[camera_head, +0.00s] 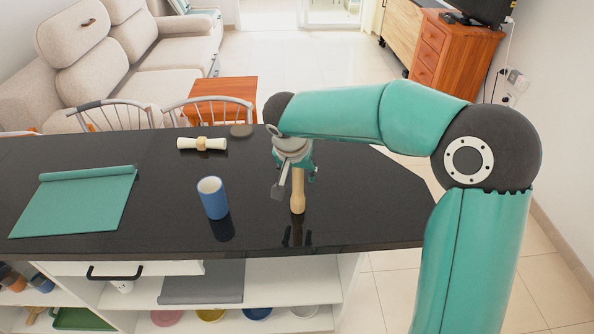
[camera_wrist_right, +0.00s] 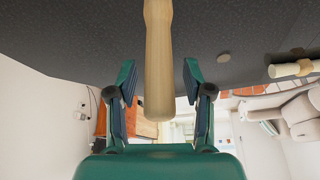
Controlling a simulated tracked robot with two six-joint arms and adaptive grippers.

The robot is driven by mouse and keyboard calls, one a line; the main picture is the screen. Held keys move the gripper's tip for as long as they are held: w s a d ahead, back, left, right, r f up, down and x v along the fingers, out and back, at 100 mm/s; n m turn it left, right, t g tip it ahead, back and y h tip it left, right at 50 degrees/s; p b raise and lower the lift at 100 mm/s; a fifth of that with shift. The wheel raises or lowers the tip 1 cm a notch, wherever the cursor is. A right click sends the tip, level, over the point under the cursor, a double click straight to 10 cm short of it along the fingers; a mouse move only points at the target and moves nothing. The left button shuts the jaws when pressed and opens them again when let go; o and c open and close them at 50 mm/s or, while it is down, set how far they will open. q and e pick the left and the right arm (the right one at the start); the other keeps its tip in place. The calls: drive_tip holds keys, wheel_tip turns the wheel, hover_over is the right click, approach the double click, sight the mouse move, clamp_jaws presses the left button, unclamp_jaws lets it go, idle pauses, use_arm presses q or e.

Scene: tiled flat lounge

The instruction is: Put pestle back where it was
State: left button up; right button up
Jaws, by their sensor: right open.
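The pestle (camera_head: 297,195) is pale wood and stands upright on the black counter (camera_head: 350,205), near its front edge. In the right wrist view the pestle (camera_wrist_right: 158,65) runs down from the top between the two fingers. My right gripper (camera_head: 297,178) is over its top end in the head view, with the arm coming in from the right. In the right wrist view this gripper (camera_wrist_right: 161,85) is open, and gaps show between the pestle and both fingers. The gripper hides the pestle's top in the head view. My left gripper is not in view.
A blue cup (camera_head: 212,200) stands left of the pestle. A tied white roll (camera_head: 201,144) and a dark round disc (camera_head: 241,131) lie farther back. A green mat (camera_head: 75,205) covers the left part. The counter right of the pestle is clear. Chairs (camera_head: 210,105) stand behind.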

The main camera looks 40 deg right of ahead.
drive_tip(key=v, duration=1.2)
idle(0.3)
